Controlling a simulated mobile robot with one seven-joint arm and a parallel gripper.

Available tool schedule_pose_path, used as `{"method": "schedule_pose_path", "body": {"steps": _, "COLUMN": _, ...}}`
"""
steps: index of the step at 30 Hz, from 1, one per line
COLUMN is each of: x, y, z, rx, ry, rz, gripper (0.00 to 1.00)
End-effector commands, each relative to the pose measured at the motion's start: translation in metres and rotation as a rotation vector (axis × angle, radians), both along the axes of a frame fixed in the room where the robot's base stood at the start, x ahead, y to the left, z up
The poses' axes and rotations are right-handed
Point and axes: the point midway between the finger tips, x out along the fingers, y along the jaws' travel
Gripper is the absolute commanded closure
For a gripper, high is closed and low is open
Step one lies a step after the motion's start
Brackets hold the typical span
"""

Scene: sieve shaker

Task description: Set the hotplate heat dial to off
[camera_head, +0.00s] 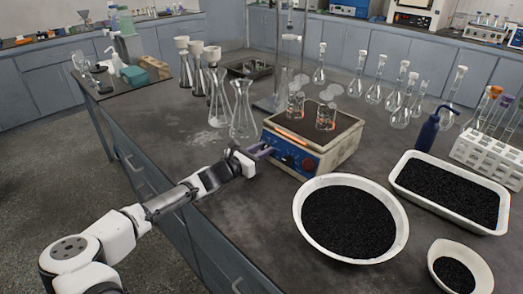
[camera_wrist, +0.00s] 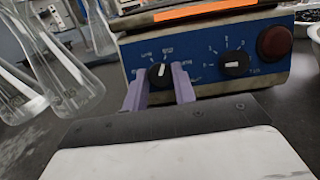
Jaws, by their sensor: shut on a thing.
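The hotplate (camera_head: 319,158) is a box with a blue front panel and a dark top, and its panel faces my gripper. In the wrist view the hotplate panel (camera_wrist: 202,82) carries a left black dial (camera_wrist: 160,75) with its white mark close to upright, tilted slightly right. A right black dial (camera_wrist: 235,65) has its white mark nearly level. The small print is too blurred to tell which dial is heat. My gripper (camera_head: 264,151) has purple fingers, one on each side of the left dial, shut on it. It also shows in the wrist view (camera_wrist: 158,80).
A round red lamp (camera_wrist: 274,43) sits right of the dials. Two beakers (camera_head: 326,118) stand on the hotplate. Glass flasks (camera_head: 242,120) stand close by on the left. A white bowl of black grains (camera_head: 349,220) is near the hotplate's right front.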

Motion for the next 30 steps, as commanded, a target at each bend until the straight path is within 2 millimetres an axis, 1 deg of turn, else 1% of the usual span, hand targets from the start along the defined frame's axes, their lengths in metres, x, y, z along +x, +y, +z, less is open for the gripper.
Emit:
{"method": "schedule_pose_path", "body": {"steps": 11, "x": -0.001, "y": -0.0004, "z": -0.0014, "rx": -0.067, "ry": 0.059, "rz": 0.033, "gripper": 0.96}}
{"method": "schedule_pose_path", "body": {"steps": 17, "x": -0.0016, "y": -0.0008, "z": -0.0005, "rx": -0.166, "ry": 0.157, "rz": 0.089, "gripper": 0.96}}
{"method": "schedule_pose_path", "body": {"steps": 30, "x": -0.0029, "y": -0.0031, "z": 0.0057, "rx": -0.435, "ry": 0.428, "rz": 0.243, "gripper": 0.96}}
